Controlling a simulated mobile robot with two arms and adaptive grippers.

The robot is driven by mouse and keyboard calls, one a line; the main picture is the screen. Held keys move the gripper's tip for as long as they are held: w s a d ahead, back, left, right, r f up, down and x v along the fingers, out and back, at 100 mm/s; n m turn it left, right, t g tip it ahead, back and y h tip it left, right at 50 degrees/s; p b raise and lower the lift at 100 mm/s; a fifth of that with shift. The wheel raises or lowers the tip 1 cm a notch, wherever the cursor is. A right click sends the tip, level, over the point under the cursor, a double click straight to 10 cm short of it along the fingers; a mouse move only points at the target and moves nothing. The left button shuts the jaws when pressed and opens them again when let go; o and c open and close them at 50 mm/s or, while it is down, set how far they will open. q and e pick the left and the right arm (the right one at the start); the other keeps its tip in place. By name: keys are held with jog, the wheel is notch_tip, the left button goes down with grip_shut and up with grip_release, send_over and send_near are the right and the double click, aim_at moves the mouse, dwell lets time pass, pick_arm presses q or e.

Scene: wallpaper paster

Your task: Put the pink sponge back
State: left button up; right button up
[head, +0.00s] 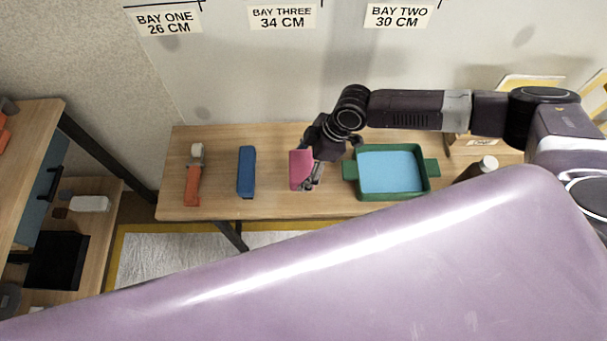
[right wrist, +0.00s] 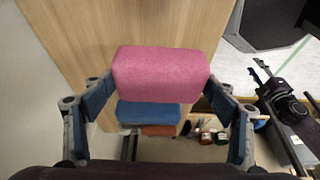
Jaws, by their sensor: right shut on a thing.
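The pink sponge (head: 299,170) is at the middle of the wooden table, between a blue block and a green-rimmed tray. My right gripper (head: 313,178) is shut on it. In the right wrist view the pink sponge (right wrist: 160,75) sits between the two fingers of my right gripper (right wrist: 160,87), one at each end. I cannot tell whether its underside touches the table. My left gripper (right wrist: 262,72) seems to show small and dark at the right of the right wrist view; its jaw state is unclear.
The blue block (head: 246,171) and an orange-handled tool (head: 194,178) lie to the left. The green tray (head: 433,167) of blue water or lining is close on the right. A white-capped bottle (head: 487,164) stands beyond. Bay signs (head: 282,17) hang on the wall. Bare wood shows between items.

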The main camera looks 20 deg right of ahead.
aim_at(303, 174)
notch_tip(303, 174, down, 4)
jog(key=shift+f, duration=0.85)
jog(key=o, duration=1.1)
jog(key=shift+o, duration=0.2)
jog(key=shift+f, duration=0.15)
jog(key=v, duration=0.7)
jog(key=shift+s+a+r, duration=0.1)
jog(key=shift+s+r, duration=0.3)
